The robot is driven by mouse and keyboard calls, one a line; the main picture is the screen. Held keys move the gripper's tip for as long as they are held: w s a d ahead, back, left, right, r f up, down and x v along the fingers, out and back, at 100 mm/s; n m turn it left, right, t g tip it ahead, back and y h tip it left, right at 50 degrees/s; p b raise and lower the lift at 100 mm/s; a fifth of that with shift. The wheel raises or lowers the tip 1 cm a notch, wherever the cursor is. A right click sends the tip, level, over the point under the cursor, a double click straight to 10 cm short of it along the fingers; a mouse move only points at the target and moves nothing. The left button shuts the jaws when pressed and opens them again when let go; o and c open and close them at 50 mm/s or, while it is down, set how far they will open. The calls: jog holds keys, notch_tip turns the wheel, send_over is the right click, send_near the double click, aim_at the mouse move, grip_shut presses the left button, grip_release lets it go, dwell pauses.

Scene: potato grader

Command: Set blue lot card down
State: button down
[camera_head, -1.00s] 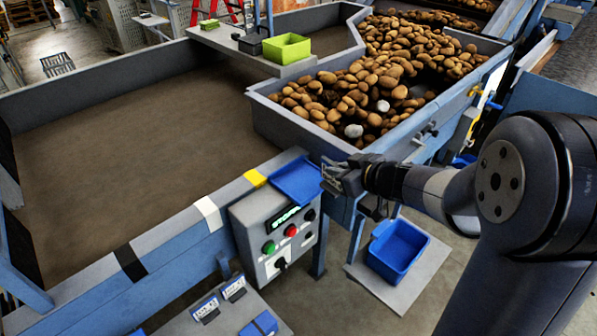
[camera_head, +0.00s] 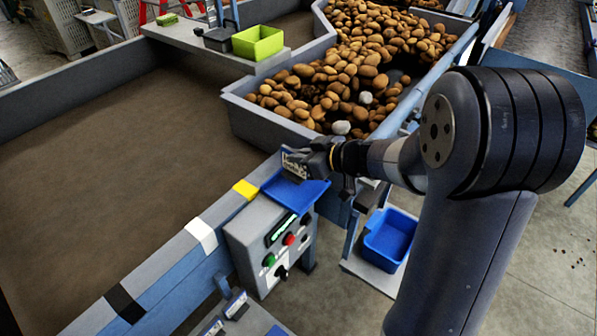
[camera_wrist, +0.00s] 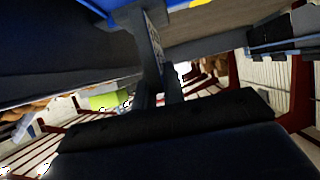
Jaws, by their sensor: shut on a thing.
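My gripper (camera_head: 316,161) is shut on a small flat card, the blue lot card (camera_head: 295,164), whose grey-looking printed face shows. The card is held edge-on between the two fingers in the wrist view (camera_wrist: 156,45). My gripper is above the back part of a flat blue tray (camera_head: 296,191) at the corner of the machine rail, beside the control box. I cannot tell whether the card touches the tray. My fingers hide part of the card.
The control box (camera_head: 250,240) with red and green buttons is below the tray. A potato bin (camera_head: 240,115) lies behind my gripper. A blue bin (camera_head: 389,240) stands lower right. Other lot cards (camera_head: 236,304) stand at lower left. A green box (camera_head: 257,42) sits on a far shelf.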

aim_at(301, 175)
jog(key=shift+f+b, duration=0.4)
jog(key=shift+f, duration=1.6)
jog(key=shift+f, duration=0.1)
jog(key=c, duration=1.5)
grip_release()
jog(key=shift+d+r, duration=0.1)
jog(key=shift+r, duration=0.1)
jog(key=p+v, duration=0.1)
jog(key=v, duration=1)
jog(key=shift+s+d+r, duration=0.2)
jog(key=shift+s, duration=0.1)
